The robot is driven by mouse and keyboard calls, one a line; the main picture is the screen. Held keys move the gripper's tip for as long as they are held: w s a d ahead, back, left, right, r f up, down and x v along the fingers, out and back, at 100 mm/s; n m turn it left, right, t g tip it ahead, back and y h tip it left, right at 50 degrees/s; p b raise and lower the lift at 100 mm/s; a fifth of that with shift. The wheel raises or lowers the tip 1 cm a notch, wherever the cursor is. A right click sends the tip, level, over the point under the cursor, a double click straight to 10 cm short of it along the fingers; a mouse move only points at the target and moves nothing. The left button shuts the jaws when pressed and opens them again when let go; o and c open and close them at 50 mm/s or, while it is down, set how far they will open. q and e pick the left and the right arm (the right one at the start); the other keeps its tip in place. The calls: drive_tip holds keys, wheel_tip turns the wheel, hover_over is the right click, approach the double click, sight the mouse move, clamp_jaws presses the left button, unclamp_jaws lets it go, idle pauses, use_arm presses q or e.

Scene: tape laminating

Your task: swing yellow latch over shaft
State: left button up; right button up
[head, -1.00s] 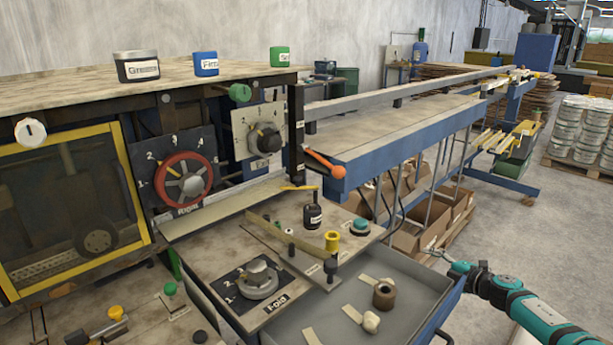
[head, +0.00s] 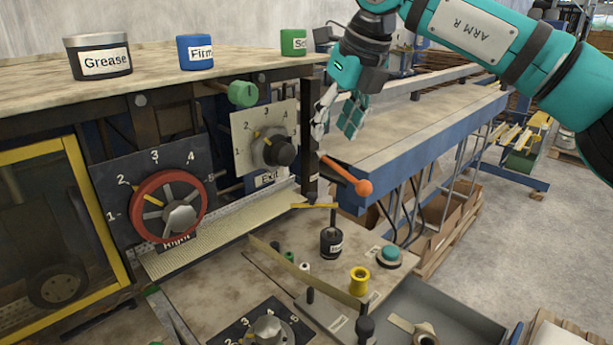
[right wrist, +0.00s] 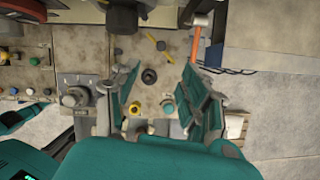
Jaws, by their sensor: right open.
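The yellow latch (head: 306,206) is a thin flat bar near the foot of the dark upright post. It also shows in the right wrist view (right wrist: 151,41). Whether the latch touches the shaft I cannot tell. My right gripper (head: 337,128) is open and empty, pointing down above and behind the latch, well clear of it. In the right wrist view its spread fingers (right wrist: 163,88) frame the bench below.
An orange-ended lever (head: 347,175) sticks out below my right gripper. A yellow spool (head: 359,281) and a teal button (head: 389,257) stand on the bench. A long thin bar (head: 308,270) crosses it. The red dial (head: 169,207) is at left, and a grey tray (head: 450,318) is at front right.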

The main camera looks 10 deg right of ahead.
use_arm(q)
drive_tip(key=s+r+g+p, duration=0.1)
drive_tip(key=s, duration=0.7)
use_arm(e)
approach(313, 194)
drive_tip(key=p+x, duration=0.3)
drive_tip(key=x, duration=0.4)
drive_tip(key=shift+w+a+f, duration=0.1)
drive_tip(key=shift+w+f+p, duration=0.1)
drive_tip(key=shift+f+p, duration=0.2)
drive_tip(key=shift+f, duration=0.2)
use_arm(q)
drive_tip(key=shift+t, duration=0.3)
drive_tip(key=w+r, duration=0.3)
drive_tip(key=w, duration=0.1)
drive_tip(key=shift+r, duration=0.2)
use_arm(e)
clamp_jaws()
